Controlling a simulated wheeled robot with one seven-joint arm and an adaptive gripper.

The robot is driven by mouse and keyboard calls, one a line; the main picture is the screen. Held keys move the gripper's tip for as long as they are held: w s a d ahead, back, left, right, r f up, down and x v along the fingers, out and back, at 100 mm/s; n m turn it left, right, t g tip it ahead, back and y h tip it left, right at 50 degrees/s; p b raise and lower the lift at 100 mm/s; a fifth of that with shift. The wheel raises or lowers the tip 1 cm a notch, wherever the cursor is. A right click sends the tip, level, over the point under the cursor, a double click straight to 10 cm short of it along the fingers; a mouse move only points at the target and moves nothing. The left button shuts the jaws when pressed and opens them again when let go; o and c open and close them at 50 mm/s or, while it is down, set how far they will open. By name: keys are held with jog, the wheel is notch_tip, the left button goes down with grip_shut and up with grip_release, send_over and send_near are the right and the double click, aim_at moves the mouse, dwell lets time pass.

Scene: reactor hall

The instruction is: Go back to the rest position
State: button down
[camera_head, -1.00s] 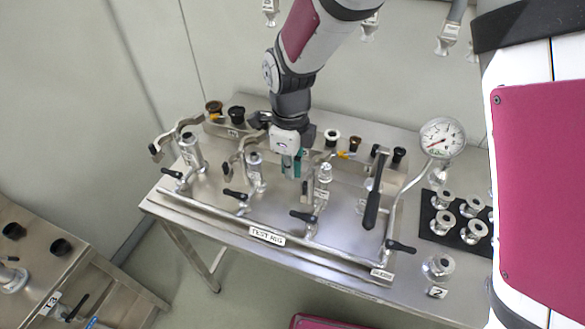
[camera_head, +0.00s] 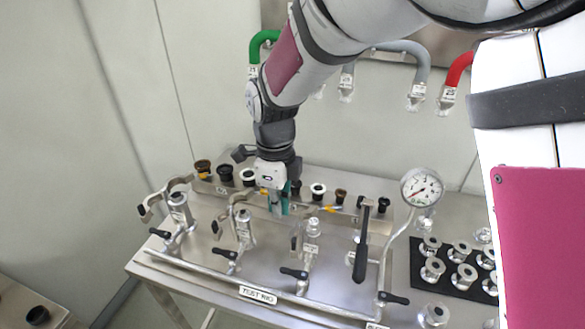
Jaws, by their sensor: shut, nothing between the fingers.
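My gripper (camera_head: 279,203) hangs from the grey and white arm, pointing down over the middle of the test rig (camera_head: 210,272). Its teal-edged fingers look shut, with nothing seen between them. The fingertips are above the rig plate, between a valve fitting (camera_head: 244,232) with an open clamp on the left and another fitting (camera_head: 312,235) on the right. I cannot tell the exact height of the fingertips or whether they touch anything. The arm hides part of the row of dark and white ports behind it.
A pressure gauge (camera_head: 422,188) stands at the right of the rig, beside a long black-handled lever (camera_head: 361,255). Several metal flanges sit on a black mat (camera_head: 420,266) at right. Green (camera_head: 262,42), grey and red (camera_head: 459,68) hoses hang on the back wall.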

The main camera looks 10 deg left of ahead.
jog(key=w+d+r+n+t+y+b, duration=0.1)
jog(key=d+r+n+b, duration=0.1)
jog(key=d+r+n, duration=0.45)
jog(key=d+r+n+t+b, duration=0.15)
jog(key=d+r, duration=0.25)
jog(key=d, duration=0.5)
jog(key=s+d+n+t+b, duration=0.1)
jog(key=s+d+n+b, duration=0.1)
jog(key=s+d+n, duration=0.2)
jog(key=s+d+n+t+h+b, duration=0.1)
jog(key=s+d+n, duration=0.4)
jog(key=d, duration=0.5)
jog(key=n+t, duration=0.1)
jog(key=n, duration=0.1)
jog(key=shift+r+n+b, duration=0.25)
jog(key=shift+n+b, duration=0.05)
jog(key=shift+b, duration=0.1)
jog(key=shift+s+a, duration=0.1)
